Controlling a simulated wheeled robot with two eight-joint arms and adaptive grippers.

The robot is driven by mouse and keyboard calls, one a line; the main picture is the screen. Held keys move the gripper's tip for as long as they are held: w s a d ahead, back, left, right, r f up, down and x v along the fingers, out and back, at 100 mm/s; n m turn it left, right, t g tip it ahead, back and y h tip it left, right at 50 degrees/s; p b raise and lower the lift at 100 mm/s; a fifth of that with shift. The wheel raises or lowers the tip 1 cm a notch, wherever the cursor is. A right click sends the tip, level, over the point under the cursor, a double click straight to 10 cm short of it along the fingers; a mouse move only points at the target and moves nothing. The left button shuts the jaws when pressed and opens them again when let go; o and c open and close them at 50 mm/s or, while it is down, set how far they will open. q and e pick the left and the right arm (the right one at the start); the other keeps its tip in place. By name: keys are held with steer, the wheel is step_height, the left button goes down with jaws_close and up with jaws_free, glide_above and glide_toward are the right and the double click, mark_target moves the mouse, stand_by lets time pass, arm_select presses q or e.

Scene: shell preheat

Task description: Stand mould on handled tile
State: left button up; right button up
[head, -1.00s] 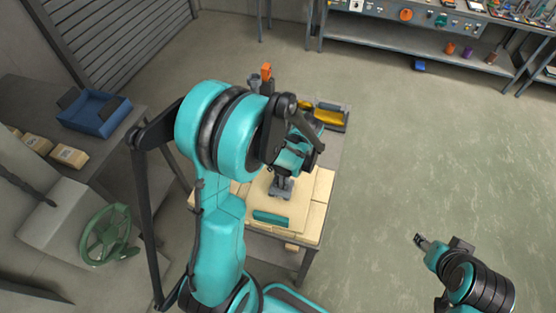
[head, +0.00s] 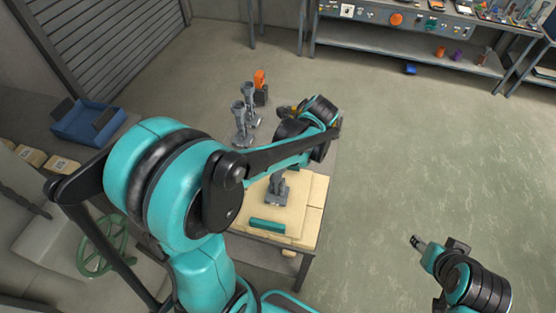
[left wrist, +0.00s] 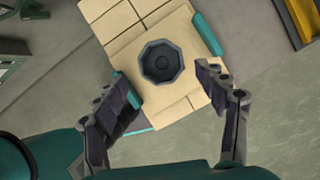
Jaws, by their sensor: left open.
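The grey mould (head: 277,190) stands upright on the pale tile (head: 256,207), which has a teal handle (head: 267,226) along its front edge. In the left wrist view I look down on the mould's dark octagonal top (left wrist: 161,62), with the tile (left wrist: 185,98) under it and teal handles on two opposite sides. My left gripper (left wrist: 162,75) is open and empty, its fingers spread on either side of the mould in the picture, apart from it.
Two similar grey pieces (head: 240,121) and an orange-topped object (head: 260,80) stand at the table's back. A yellow item in a dark tray (left wrist: 304,18) lies near the tile. A blue bin (head: 88,119), boxes and a green handwheel (head: 103,246) are at left.

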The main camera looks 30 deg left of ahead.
arm_select(q)
steer(key=shift+v, duration=0.75)
steer(key=s+d+r+n+t+h, duration=0.2)
steer(key=s+n, duration=0.3)
steer(key=n, duration=0.4)
steer(key=s+d+r+n+t+h, duration=0.2)
steer(key=s+d+n+t, duration=0.2)
steer(key=n, duration=0.6)
steer(key=shift+s+d+r+t, duration=0.4)
steer(key=shift+s+d, duration=0.3)
steer(key=shift+d, duration=0.05)
